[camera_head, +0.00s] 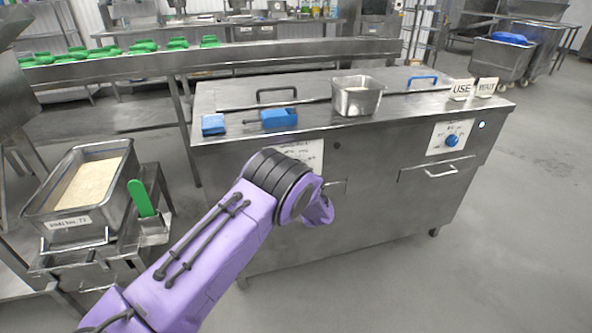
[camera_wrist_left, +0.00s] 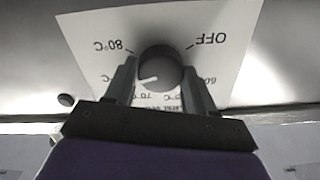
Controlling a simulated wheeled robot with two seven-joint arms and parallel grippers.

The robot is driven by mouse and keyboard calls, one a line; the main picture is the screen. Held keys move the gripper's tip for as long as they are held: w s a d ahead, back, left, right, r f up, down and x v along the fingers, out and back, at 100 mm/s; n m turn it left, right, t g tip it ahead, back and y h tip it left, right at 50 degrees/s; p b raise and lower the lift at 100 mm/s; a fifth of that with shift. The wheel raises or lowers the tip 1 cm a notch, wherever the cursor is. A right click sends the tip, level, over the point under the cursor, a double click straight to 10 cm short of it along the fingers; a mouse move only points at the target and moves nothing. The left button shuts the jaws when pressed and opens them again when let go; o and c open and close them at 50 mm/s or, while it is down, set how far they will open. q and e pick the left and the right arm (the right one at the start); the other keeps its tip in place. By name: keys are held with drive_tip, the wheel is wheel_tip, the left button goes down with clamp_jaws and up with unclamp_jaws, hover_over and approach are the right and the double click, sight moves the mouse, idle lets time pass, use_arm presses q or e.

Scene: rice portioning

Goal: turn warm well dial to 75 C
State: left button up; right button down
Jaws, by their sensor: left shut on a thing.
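The warm well dial (camera_wrist_left: 160,58) is a round dark knob with a white pointer mark, seen upside down in the left wrist view. It sits on a white label plate (camera_wrist_left: 225,30) printed OFF, 80°C and lower temperatures; some print is hidden by my fingers. The pointer is toward the lower left in the picture, near a half-hidden label and 70. My left gripper (camera_wrist_left: 161,74) is shut on the dial, one finger on each side. In the head view my purple left arm hides the dial and the gripper; only part of the plate (camera_head: 308,152) shows.
The steel counter (camera_head: 400,180) carries a steel pan (camera_head: 357,96), a blue scoop (camera_head: 278,118) and USE (camera_head: 461,90) and WASTE signs. A second panel with a blue knob (camera_head: 452,140) is at right. A rice bin (camera_head: 92,150) and green-handled scoop (camera_head: 142,198) stand at left.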

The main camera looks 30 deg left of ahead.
use_arm(q)
drive_tip(key=shift+d+f, duration=0.1)
drive_tip(key=shift+f, duration=0.05)
drive_tip(key=o, duration=1)
drive_tip(key=shift+o, duration=0.2)
drive_tip(key=v, duration=1)
drive_tip(key=shift+d, duration=0.25)
drive_tip(key=shift+s, duration=0.1)
